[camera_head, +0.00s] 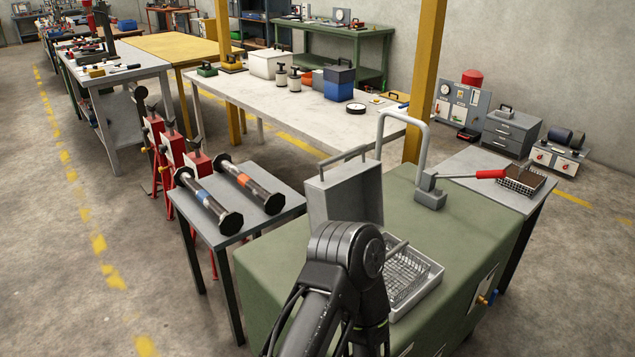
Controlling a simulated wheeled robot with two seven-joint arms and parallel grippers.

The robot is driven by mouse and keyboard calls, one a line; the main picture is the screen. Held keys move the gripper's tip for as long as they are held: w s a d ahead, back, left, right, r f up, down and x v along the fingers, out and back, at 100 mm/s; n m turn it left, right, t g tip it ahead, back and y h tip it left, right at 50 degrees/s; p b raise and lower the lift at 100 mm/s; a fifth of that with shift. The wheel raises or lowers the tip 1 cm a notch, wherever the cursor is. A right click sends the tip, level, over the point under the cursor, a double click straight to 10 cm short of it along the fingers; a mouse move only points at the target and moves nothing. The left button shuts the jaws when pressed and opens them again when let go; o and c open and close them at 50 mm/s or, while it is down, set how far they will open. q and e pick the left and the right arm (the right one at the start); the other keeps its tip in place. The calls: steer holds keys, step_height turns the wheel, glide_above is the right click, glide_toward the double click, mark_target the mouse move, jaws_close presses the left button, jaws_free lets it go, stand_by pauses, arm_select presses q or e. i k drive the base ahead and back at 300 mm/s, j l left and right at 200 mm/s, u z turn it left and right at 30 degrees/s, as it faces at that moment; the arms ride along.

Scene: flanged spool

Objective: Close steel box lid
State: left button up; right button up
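The steel box (432,283) stands on top of the green cabinet (470,225), partly hidden behind my dark arm link. A wire rack (405,268) shows inside its open top. Its grey lid (343,196) stands raised, roughly upright, at the box's far left side. A bar handle (343,163) shows at the lid's upper edge. One of my arms rises from the bottom edge in front of the box and bends back down. It hides the lid's lower part and the box's near left part. No gripper fingers show, and I cannot tell whether anything touches the lid.
A grey pipe spout (420,140) rises behind the box. Two dark flanged spools (208,200) (252,185) lie on a small table (232,232) at left.

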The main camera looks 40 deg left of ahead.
mark_target(352, 192)
steer(key=u, duration=1.7)
steer(key=l, duration=0.35)
steer(key=k+l, duration=0.1)
steer(key=l, duration=0.3)
